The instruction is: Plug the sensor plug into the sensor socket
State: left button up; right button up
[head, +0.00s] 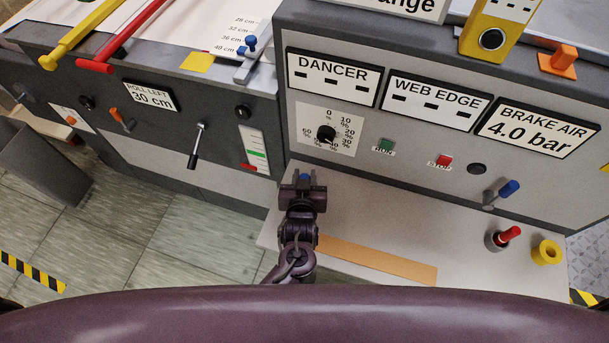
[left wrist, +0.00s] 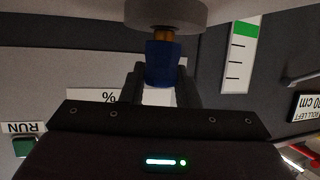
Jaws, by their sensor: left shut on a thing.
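My left gripper (head: 304,181) is over the left end of the pale ledge, in front of the machine panel. It is shut on a blue plug (left wrist: 163,62), which I take for the sensor plug. Only a bit of blue shows between the fingers in the head view (head: 305,177). In the left wrist view the plug has an orange-brown collar at its far end, lined up with a round grey part (left wrist: 166,13), which looks like the sensor socket. The collar meets or overlaps the grey part's edge. I cannot tell how deep it sits. My right gripper is not in view.
A grey ring with a red plug (head: 506,236) and a yellow ring (head: 547,252) stand on the ledge (head: 375,215) at right. An orange strip (head: 380,262) lies along its front. A dial (head: 326,134) and a blue-tipped lever (head: 508,188) stick out from the panel.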

pick_arm(q)
jog(key=shift+f+b, duration=0.45)
jog(key=shift+f, duration=0.25)
jog(key=o, duration=1)
jog(key=shift+o, duration=0.2)
jog(key=shift+s, duration=0.1)
jog(key=v, duration=0.7)
jog(key=shift+s+r+b, duration=0.2)
jog(key=shift+s+b, duration=0.1)
